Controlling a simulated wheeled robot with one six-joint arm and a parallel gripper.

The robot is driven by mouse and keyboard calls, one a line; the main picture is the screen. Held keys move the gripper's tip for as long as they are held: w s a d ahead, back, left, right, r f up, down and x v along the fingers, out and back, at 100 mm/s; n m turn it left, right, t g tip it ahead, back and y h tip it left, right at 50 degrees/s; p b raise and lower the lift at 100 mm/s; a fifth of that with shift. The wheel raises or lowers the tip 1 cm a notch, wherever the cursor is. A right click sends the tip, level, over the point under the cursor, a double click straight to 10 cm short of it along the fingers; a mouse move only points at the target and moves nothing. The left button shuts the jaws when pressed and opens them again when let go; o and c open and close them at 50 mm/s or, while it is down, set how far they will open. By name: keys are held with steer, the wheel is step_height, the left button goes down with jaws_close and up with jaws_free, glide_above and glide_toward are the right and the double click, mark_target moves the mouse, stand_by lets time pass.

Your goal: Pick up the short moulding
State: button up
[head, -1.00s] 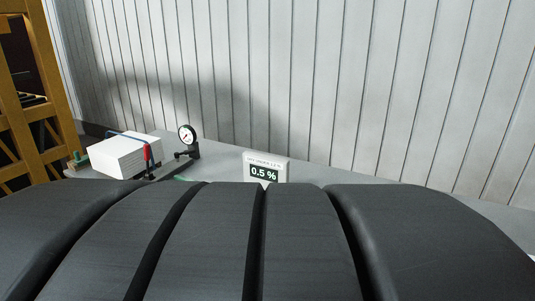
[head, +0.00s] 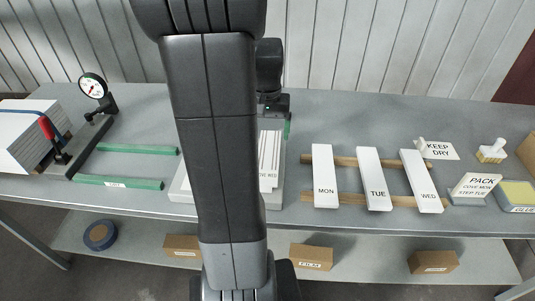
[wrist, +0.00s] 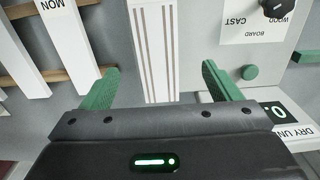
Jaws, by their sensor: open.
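A white strip with long grooves (wrist: 157,50), which looks like a moulding, lies between the two green fingers of my gripper (wrist: 162,68) in the wrist view. The fingers are apart, with a gap on each side of the strip. In the head view the grooved white piece (head: 269,152) shows just right of my arm, at a pale tray (head: 277,199). My gripper (head: 277,118) is above the far end there, mostly hidden behind my arm. I cannot tell the strip's full length, since my arm and gripper body cover parts of it.
White boards marked MON (head: 324,170), TUE (head: 373,172) and WED (head: 421,175) lie across wooden slats on the right. Green rails (head: 120,183), a dial gauge (head: 93,88) and a white stack (head: 25,135) are on the left.

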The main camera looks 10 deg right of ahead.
mark_target(268, 155)
step_height(268, 155, down, 4)
steer(key=shift+r, duration=0.1)
steer(key=shift+s+f, duration=0.1)
steer(key=shift+f, duration=0.4)
steer(key=shift+s+d+f+p, duration=0.1)
steer(key=shift+f+p, duration=0.15)
steer(key=shift+f, duration=0.9)
steer(key=shift+s+d+f+p, duration=0.1)
steer(key=shift+f+p, duration=0.15)
steer(key=shift+f, duration=0.85)
steer(key=shift+w, duration=0.1)
steer(key=c, duration=1.5)
step_height(268, 155, up, 10)
steer(key=shift+r+b, duration=0.1)
steer(key=shift+b, duration=0.25)
